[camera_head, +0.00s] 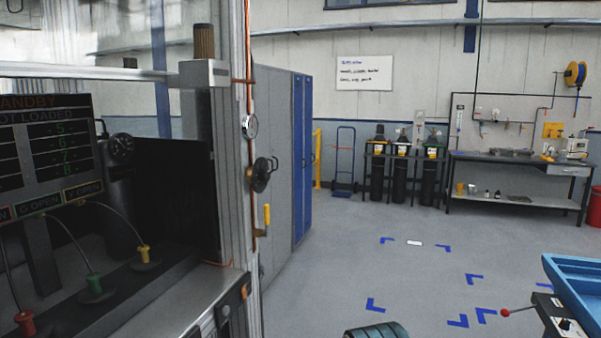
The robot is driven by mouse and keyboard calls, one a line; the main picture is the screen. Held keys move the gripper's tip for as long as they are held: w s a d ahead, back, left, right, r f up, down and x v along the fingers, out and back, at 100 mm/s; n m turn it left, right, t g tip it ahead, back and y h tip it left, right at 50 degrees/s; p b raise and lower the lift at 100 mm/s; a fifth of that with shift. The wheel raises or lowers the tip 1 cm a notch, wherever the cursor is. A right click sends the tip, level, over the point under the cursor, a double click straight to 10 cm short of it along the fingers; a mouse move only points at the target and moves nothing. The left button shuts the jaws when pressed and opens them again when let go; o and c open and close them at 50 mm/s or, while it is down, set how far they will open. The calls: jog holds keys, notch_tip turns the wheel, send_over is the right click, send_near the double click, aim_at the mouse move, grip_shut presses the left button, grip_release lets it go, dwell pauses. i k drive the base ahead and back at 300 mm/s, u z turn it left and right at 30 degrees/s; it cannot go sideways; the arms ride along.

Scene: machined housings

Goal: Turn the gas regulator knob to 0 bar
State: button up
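A black round handwheel-like knob (262,175) is mounted on the right side of the pale metal post, seen nearly edge-on. I take it to be the regulator knob. A small round gauge (250,127) with a pale face sits above it on a copper pipe. The gauge is too small and turned too far for its reading to be told. Below the knob is a valve with a yellow lever (267,214) hanging down. No marks on the knob can be read. My gripper is not in view, and nothing touches the knob.
The metal post (237,100) belongs to a machine with a display screen (45,155) at left. Grey and blue cabinets (300,150) stand behind the knob. Open floor (360,250) lies to the right. A blue tray (575,290) and a red-tipped lever (505,312) are at lower right.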

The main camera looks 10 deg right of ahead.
aim_at(264, 175)
jog(key=u, duration=0.05)
jog(key=i, duration=1.15)
jog(key=u, duration=0.6)
